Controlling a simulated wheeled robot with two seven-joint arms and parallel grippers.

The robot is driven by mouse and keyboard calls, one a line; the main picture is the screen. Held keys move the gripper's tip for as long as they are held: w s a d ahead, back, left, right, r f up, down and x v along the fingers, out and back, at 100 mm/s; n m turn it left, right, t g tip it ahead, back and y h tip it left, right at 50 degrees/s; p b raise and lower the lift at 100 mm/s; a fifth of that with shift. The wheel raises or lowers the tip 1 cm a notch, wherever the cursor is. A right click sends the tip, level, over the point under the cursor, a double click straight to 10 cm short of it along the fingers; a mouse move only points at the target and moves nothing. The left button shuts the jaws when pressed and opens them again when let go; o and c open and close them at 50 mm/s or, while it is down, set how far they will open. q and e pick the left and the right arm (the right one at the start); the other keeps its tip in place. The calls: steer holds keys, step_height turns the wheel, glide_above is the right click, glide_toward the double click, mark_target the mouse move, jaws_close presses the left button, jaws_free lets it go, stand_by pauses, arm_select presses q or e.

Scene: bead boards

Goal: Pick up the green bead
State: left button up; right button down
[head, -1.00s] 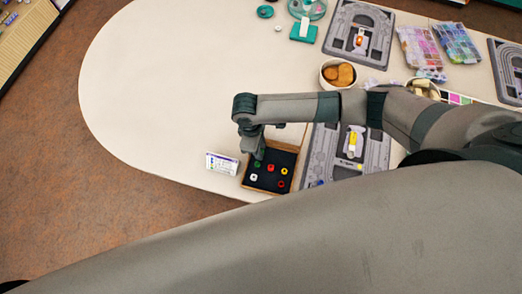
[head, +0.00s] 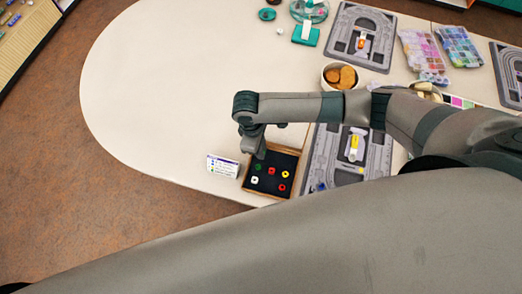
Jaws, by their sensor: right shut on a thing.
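The green bead (head: 258,167) shows just below the fingertips of my right gripper (head: 259,157), at the upper left of the black-lined wooden tray (head: 268,196). The right gripper points down over the tray and is shut on the green bead; the fingers hide part of it. I cannot tell if the bead is clear of the tray floor. My left gripper is out of view.
In the tray are a red bead (head: 271,171), a yellow bead (head: 285,174), a white bead (head: 255,180) and another red bead (head: 282,187). A small card (head: 222,166) stands left of it. A grey bead board (head: 322,165) lies right. The table's left is clear.

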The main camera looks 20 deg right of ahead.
step_height(320, 180, up, 2)
steer(key=shift+d+r+b, duration=0.1)
steer(key=shift+r+b, duration=0.05)
steer(key=shift+b, duration=0.35)
steer(key=s+d+r+b, duration=0.2)
steer(key=s+d+r, duration=0.5)
steer(key=s, duration=0.2)
steer(key=shift+d+b, duration=0.2)
steer(key=shift+b, duration=0.1)
